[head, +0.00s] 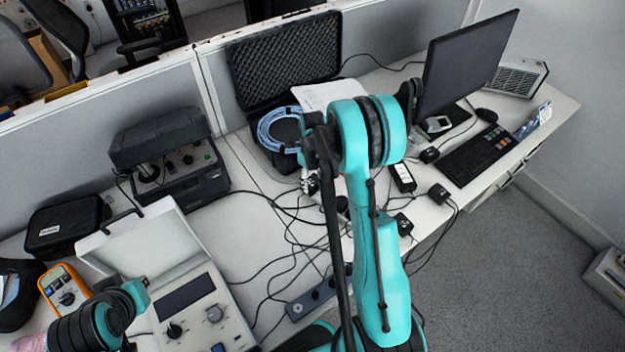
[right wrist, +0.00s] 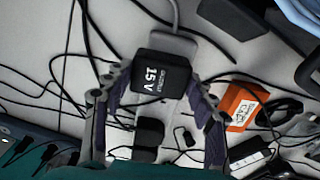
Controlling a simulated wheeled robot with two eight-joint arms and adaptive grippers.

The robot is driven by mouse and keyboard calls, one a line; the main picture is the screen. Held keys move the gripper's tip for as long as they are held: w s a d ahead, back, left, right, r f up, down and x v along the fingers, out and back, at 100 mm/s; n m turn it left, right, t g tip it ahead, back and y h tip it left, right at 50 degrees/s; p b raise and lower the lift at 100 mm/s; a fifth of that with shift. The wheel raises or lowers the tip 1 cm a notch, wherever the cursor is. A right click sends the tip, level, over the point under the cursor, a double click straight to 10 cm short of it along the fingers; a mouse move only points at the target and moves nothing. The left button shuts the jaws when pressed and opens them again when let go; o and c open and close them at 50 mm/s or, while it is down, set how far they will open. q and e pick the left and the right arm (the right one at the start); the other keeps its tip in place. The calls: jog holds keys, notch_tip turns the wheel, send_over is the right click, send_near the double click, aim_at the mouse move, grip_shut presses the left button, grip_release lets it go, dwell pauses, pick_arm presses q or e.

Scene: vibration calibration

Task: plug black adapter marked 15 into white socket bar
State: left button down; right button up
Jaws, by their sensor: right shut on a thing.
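The black adapter marked 15 V (right wrist: 162,82) is between the fingers of my right gripper (right wrist: 163,92) in the right wrist view. The gripper is shut on it, and its label faces the camera. Behind the adapter is the pale end of what looks like the white socket bar (right wrist: 172,42), with a grey cable at its top. Whether the adapter is seated or just above it, I cannot tell. In the head view my right gripper (head: 308,180) is low over the table, and the arm hides much there. Of my left arm, only links show at the lower left.
Black adapters (right wrist: 150,132) stand below the held one in the wrist view. An orange-labelled box (right wrist: 240,105) lies to the right. Loose black cables cross the table. Adapters (head: 403,178) and a monitor (head: 465,65) are right of my arm; an instrument (head: 190,310) stands left.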

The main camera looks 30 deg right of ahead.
jog(key=shift+f, duration=0.1)
dwell(0.7)
jog(key=o, duration=1.2)
jog(key=shift+r+p, duration=1.45)
jog(key=shift+r, duration=1.1)
